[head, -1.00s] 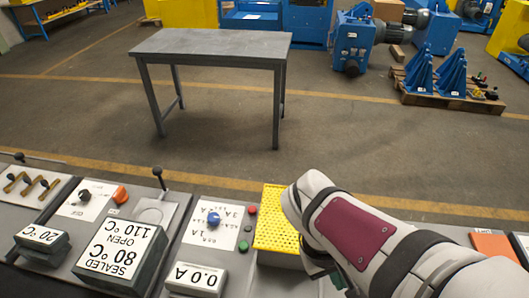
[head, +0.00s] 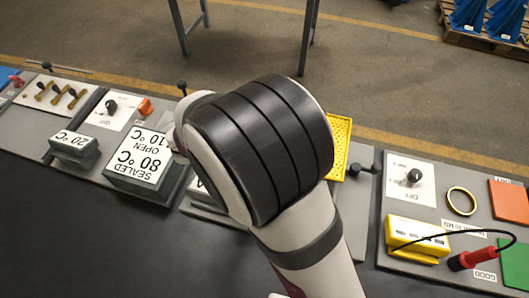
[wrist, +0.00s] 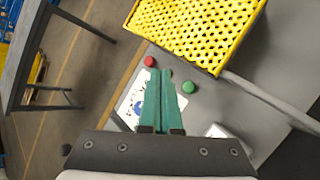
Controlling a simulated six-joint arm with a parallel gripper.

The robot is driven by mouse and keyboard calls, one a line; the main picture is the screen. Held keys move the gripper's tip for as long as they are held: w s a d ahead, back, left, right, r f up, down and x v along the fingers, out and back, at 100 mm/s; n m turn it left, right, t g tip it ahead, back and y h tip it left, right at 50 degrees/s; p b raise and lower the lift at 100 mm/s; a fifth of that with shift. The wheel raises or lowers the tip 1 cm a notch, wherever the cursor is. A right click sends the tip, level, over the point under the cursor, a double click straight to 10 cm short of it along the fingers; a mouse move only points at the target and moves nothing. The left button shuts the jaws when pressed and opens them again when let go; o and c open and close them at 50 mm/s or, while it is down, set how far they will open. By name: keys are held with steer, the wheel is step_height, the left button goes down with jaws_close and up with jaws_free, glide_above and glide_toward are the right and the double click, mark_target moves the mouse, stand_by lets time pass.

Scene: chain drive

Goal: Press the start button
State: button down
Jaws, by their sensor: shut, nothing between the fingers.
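In the wrist view a round green button (wrist: 189,87) sits on the grey panel just right of my fingertips. A red button (wrist: 150,61) is a little above and left of them. My gripper (wrist: 161,74) has its green fingers shut with nothing held, pointing at the panel between the two buttons. The fingers look apart from the green button; their height above the panel is hard to tell. They partly cover a white label plate with a blue knob (wrist: 139,106). In the head view my arm hides both buttons and the gripper.
A yellow perforated guard (wrist: 195,30) stands close beyond the buttons; its edge also shows in the head view (head: 339,145). To the left is a box reading 80 °C (head: 143,160). To the right are a yellow meter (head: 417,236) and a red-handled probe (head: 480,257).

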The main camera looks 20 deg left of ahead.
steer(key=shift+f, duration=4.4)
steer(key=shift+f, duration=0.4)
steer(key=shift+f, duration=0.5)
steer(key=shift+r, duration=0.95)
steer(key=shift+r, duration=0.1)
steer(key=shift+r, duration=2.4)
